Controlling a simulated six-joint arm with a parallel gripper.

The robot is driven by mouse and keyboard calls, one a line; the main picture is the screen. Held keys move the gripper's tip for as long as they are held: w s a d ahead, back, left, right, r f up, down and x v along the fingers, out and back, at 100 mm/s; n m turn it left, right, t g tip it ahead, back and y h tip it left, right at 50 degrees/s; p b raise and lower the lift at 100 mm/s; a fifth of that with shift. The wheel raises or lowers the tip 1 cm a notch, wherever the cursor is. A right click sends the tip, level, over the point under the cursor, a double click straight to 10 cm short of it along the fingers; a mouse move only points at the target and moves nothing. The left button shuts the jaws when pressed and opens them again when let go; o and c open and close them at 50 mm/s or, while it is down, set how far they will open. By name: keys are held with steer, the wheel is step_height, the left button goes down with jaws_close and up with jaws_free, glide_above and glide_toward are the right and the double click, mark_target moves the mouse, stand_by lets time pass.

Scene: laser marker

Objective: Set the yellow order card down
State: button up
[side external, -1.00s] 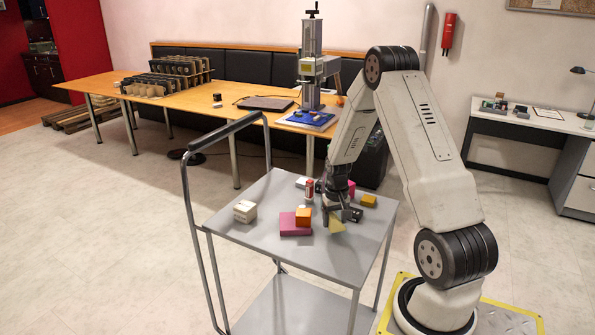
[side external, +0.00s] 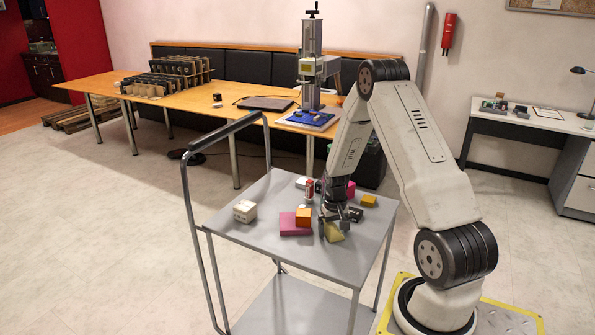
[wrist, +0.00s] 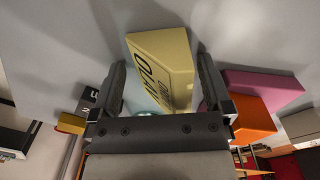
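The yellow order card (side external: 334,233) is on the grey cart top (side external: 285,250), near its front right part, below my gripper. In the wrist view the card (wrist: 162,62) lies between my two fingers, turned at an angle, with dark printing on its face. My gripper (side external: 334,222) is low over the cart. Its fingers, seen in the wrist view (wrist: 160,85), stand apart, with a narrow gap visible on each side of the card. The near end of the card is hidden by the gripper body.
An orange block (side external: 303,216) sits on a magenta block (side external: 293,227) just left of the card. The cart's front is clear.

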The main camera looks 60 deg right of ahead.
mark_target(333, 225)
steer(key=shift+r, duration=0.1)
step_height(333, 225, up, 12)
stand_by(1.0)
steer(key=shift+w+a, duration=0.1)
steer(key=shift+a, duration=0.05)
stand_by(0.4)
steer(key=w+a+r+n+t, duration=0.1)
steer(key=a+n, duration=0.5)
steer(key=a, duration=1.8)
step_height(333, 225, up, 2)
steer(key=shift+a+r+n+t, duration=0.2)
steer(key=shift+n+t, duration=0.2)
steer(key=shift+t, duration=0.2)
steer(key=s+a, duration=0.1)
steer(key=a, duration=0.1)
steer(key=s+a+n, duration=0.1)
steer(key=a, duration=0.1)
steer(key=s+a+n, duration=0.1)
steer(key=a, duration=0.1)
steer(key=shift+s+t, duration=0.15)
steer(key=shift+t, duration=0.15)
